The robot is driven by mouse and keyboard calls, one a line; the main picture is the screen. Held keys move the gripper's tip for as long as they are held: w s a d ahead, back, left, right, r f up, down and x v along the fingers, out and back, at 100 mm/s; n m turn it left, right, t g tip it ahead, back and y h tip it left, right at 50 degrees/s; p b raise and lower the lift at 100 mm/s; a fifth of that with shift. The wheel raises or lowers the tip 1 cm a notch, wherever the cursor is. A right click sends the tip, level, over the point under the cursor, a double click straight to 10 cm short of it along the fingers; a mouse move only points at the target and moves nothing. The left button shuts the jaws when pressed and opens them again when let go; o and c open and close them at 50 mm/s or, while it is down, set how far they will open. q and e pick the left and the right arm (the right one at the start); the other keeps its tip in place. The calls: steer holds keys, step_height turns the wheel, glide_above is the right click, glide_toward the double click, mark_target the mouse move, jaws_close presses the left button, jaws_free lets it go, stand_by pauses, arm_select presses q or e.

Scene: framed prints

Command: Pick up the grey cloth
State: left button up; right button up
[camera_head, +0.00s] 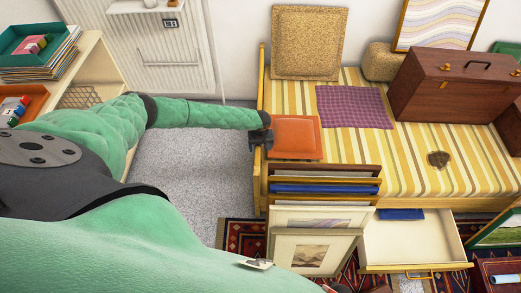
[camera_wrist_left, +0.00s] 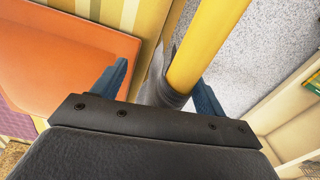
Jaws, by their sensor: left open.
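A grey, cloth-like piece (camera_wrist_left: 166,88) shows in the left wrist view, bunched against the yellow post (camera_wrist_left: 205,45) of the bed frame. It lies between the fingers of my left gripper (camera_wrist_left: 160,92), and its lower part is hidden behind the gripper body. The blue fingers are spread, one on each side of the grey piece and post. In the head view my left gripper (camera_head: 263,138) is at the bed's left edge, beside the orange cushion (camera_head: 296,137). The cloth cannot be told apart from the dark gripper there. My right gripper cannot be made out.
The striped bed (camera_head: 350,90) holds a purple checked cloth (camera_head: 353,107), a brown case (camera_head: 450,85) and a dark patch (camera_head: 437,159). Framed prints (camera_head: 312,250) stand in front, beside an open drawer (camera_head: 415,240). Grey carpet (camera_head: 185,165) is clear left of the bed.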

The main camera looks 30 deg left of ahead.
arm_select(q)
steer(key=shift+f+b, duration=0.55)
steer(key=shift+f, duration=0.55)
steer(key=shift+c, duration=0.5)
steer(key=c, duration=0.9)
steer(key=shift+o, duration=0.8)
steer(key=shift+w+d+r, duration=0.1)
steer(key=shift+d, duration=0.15)
